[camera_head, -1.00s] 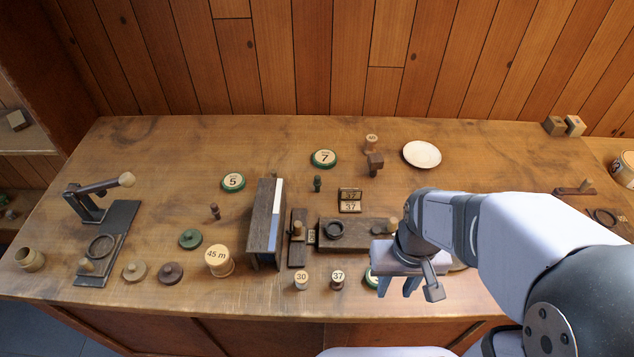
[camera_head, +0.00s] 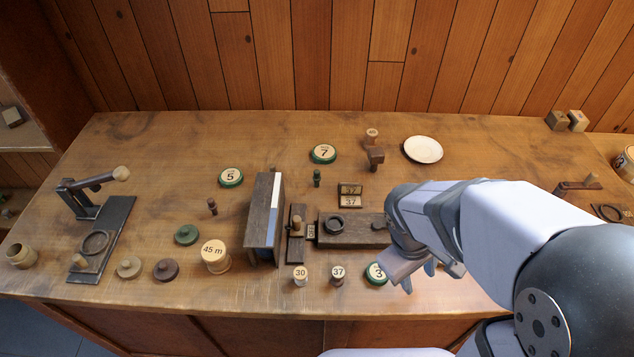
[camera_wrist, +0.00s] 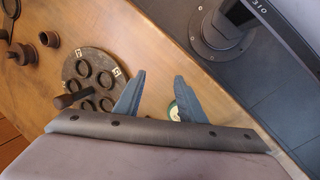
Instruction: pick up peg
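Several peg-like pieces show, and I cannot tell which is the task's peg. A small dark red peg (camera_head: 212,207) stands left of the upright dark board, and a small green peg (camera_head: 316,178) stands behind it. In the wrist view a brown peg-like piece (camera_wrist: 72,99) sticks out at the edge of a round dark plate (camera_wrist: 92,66) with several rings. My gripper (camera_head: 420,278) is at the front of the table, right of a green-rimmed disc marked 3 (camera_head: 376,273). In the wrist view my gripper (camera_wrist: 160,76) is open with bare wood between its fingertips.
An upright dark board (camera_head: 262,222) and a long dark block (camera_head: 350,231) stand mid-table. Spools marked 30 (camera_head: 300,276), 37 (camera_head: 338,276) and 45 m (camera_head: 215,257) stand near the front edge. A white plate (camera_head: 423,149) lies at the back. The table's back left is clear.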

